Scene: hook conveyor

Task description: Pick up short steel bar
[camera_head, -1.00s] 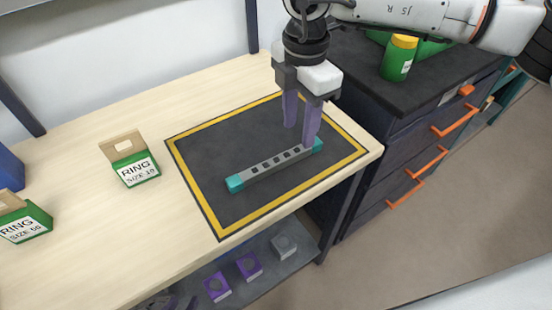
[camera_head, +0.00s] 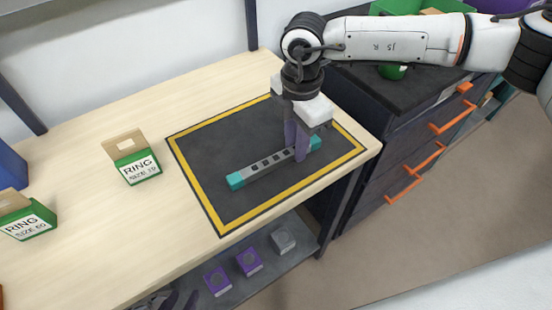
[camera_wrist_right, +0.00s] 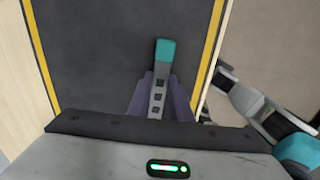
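The short steel bar (camera_head: 264,168) is grey with a row of dark square holes and teal ends. It lies on the black mat (camera_head: 215,150) with a yellow border; it also shows in the right wrist view (camera_wrist_right: 158,90). My right gripper (camera_head: 299,150) points down over the bar's right part, with one purple finger on each side. In the right wrist view the fingers (camera_wrist_right: 160,88) are closed against the bar's sides. My left gripper (camera_head: 168,302) shows only as a dark piece at the bottom edge, beyond the table front; its fingers are not clear.
Two green ring boxes, size 19 (camera_head: 138,168) and another (camera_head: 27,222), stand on the table left of the mat. Purple blocks (camera_head: 249,262) and a grey block (camera_head: 283,240) sit on a lower shelf. A dark drawer cabinet (camera_head: 405,150) stands at the right.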

